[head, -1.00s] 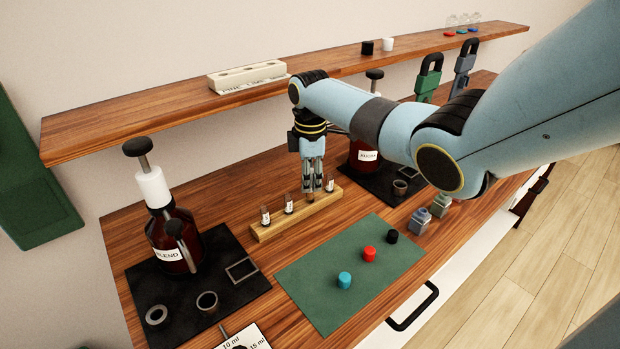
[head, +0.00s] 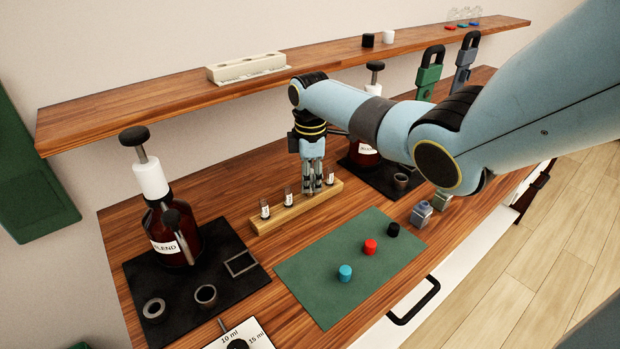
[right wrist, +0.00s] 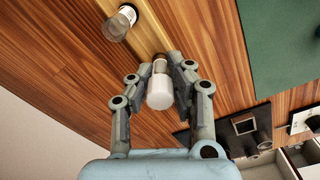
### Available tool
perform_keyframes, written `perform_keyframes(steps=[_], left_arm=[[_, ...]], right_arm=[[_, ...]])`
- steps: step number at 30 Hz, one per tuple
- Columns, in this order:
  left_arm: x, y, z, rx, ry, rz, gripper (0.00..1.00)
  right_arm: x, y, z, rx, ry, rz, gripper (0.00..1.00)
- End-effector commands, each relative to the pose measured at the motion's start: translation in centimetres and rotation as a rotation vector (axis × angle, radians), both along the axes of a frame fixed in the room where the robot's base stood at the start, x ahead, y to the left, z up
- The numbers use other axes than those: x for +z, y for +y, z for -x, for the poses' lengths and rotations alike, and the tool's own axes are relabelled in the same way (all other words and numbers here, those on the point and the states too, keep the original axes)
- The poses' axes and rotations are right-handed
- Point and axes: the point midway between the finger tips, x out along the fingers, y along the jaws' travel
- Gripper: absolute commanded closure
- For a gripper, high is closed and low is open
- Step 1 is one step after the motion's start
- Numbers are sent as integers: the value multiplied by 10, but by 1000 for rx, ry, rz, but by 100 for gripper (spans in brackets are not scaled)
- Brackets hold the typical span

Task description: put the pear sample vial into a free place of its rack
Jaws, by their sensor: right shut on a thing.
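The wooden vial rack (head: 297,211) stands on the bench in the head view. Small labelled vials stand in it: one at its left end (head: 264,209), one beside that (head: 288,197), and one towards its right end (head: 329,177). My right gripper (head: 313,190) points down over the rack between the second and the right vial. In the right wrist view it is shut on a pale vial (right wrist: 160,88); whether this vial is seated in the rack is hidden. Its label cannot be read, so I cannot tell that it is pear. My left gripper is not in view.
A green mat (head: 340,285) with blue, red and black caps lies in front of the rack. Brown bottles on black mats stand left (head: 175,235) and behind right (head: 363,152). A shelf (head: 130,115) overhangs the back.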

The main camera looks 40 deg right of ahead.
Motion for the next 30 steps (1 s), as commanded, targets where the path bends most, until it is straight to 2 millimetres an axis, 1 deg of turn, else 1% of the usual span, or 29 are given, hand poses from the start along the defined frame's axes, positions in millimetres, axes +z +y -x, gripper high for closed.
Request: perform_keyframes(steps=[7,11,12,18,26,28,30], left_arm=[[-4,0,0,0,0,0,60],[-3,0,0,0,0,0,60],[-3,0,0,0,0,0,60],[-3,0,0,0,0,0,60],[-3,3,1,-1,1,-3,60],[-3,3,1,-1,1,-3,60],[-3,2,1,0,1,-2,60]], right_arm=[[-6,0,0,0,0,0,100],[-5,0,0,0,0,0,100],[-5,0,0,0,0,0,82],[-5,0,0,0,0,0,57],[-4,0,0,0,0,0,57],[0,0,0,0,-1,1,57],[8,0,-1,1,-3,1,57]])
